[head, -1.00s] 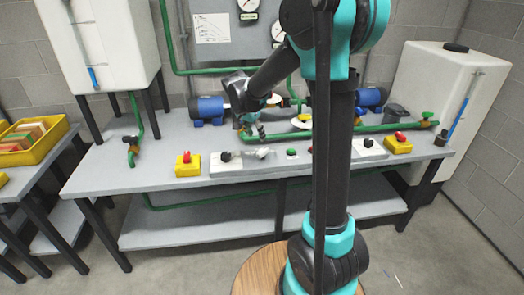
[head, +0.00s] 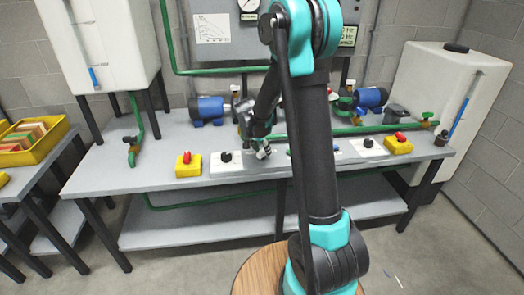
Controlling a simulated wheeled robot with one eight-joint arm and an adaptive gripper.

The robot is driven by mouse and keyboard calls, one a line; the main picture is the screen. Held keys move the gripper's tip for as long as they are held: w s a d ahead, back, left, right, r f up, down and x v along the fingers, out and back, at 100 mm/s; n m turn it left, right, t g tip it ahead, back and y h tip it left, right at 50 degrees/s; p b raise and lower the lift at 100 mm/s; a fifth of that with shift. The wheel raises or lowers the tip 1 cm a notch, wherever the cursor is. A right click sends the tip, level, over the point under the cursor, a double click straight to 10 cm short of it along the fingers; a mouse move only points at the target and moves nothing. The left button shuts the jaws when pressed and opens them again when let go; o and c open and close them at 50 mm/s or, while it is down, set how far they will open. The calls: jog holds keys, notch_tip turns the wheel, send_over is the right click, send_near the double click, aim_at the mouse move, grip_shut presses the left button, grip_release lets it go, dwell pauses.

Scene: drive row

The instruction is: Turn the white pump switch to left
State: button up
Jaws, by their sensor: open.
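My gripper (head: 263,152) is open and points down at the panel, just right of this knob. The white pump switch cannot be made out clearly now; the gripper covers the spot where a small whitish piece showed earlier. I cannot tell whether the fingers touch it.
Yellow boxes with red buttons flank the panel, one at left (head: 188,167) and one at right (head: 398,146). Blue motors (head: 209,109) and green pipes stand behind. White tanks stand at both sides. The bench's left front (head: 120,178) is clear.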

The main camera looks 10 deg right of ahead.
jog(key=shift+c, duration=0.6)
grip_shut()
jog(key=shift+n, duration=0.4)
jog(key=n, duration=0.2)
jog(key=n+t+y, duration=0.1)
jog(key=shift+s+d+n+y, duration=0.1)
jog(key=shift+d+n+y, duration=0.05)
jog(key=shift+n+y, duration=0.2)
jog(key=n, duration=0.2)
jog(key=n+y, duration=0.1)
jog(key=n, duration=0.1)
jog(key=shift+d+n+y, duration=0.1)
jog(key=shift+n+y, duration=0.15)
jog(key=shift+n, duration=0.1)
jog(key=n+y, duration=0.1)
jog(key=n, duration=0.3)
jog(key=shift+d+y, duration=0.15)
jog(key=shift+y, duration=0.25)
jog(key=n+y, duration=0.1)
jog(key=n, duration=0.3)
jog(key=shift+n+g, duration=0.3)
jog(key=shift+g, duration=0.1)
